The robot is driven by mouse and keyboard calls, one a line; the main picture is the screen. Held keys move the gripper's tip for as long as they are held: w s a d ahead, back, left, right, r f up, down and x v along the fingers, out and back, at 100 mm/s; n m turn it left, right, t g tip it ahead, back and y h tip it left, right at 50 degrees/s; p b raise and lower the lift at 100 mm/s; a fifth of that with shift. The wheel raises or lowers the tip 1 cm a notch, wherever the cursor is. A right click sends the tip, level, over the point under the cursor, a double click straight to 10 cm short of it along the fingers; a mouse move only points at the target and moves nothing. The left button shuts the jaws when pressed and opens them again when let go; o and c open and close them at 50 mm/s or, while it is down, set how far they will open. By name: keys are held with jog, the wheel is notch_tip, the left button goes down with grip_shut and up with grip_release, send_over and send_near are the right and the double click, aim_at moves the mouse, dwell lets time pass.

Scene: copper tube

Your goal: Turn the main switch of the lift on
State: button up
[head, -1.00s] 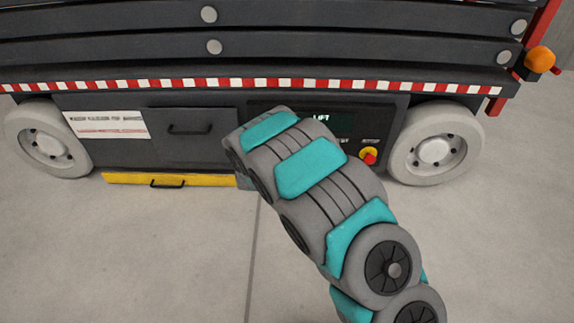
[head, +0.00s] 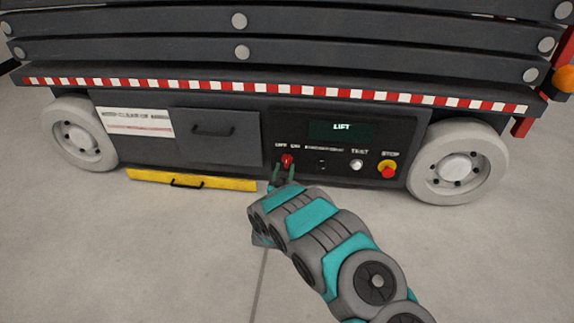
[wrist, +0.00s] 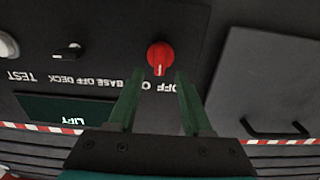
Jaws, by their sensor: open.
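The main switch is a red rotary knob (head: 287,160) on the lift's dark control panel, beneath small OFF and ON lettering. In the wrist view the red knob (wrist: 160,55) shows upside down, with a light mark on its edge on the side of the lettering. I cannot tell which word the mark points to. My gripper (head: 283,172) is open in front of the knob. In the wrist view its two green fingers (wrist: 155,78) stand apart, one to each side just short of the knob, with a visible gap to it.
A small black selector switch (head: 321,165), a white TEST button (head: 356,165) and a red STOP button on yellow (head: 388,170) lie right of the knob. A dark display (head: 340,131) reads LIFT. A handled drawer (head: 215,138) is left. A red-and-white striped edge (head: 270,88) overhangs the panel.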

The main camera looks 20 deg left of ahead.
aim_at(286, 162)
jog(key=shift+x, duration=1.85)
grip_shut()
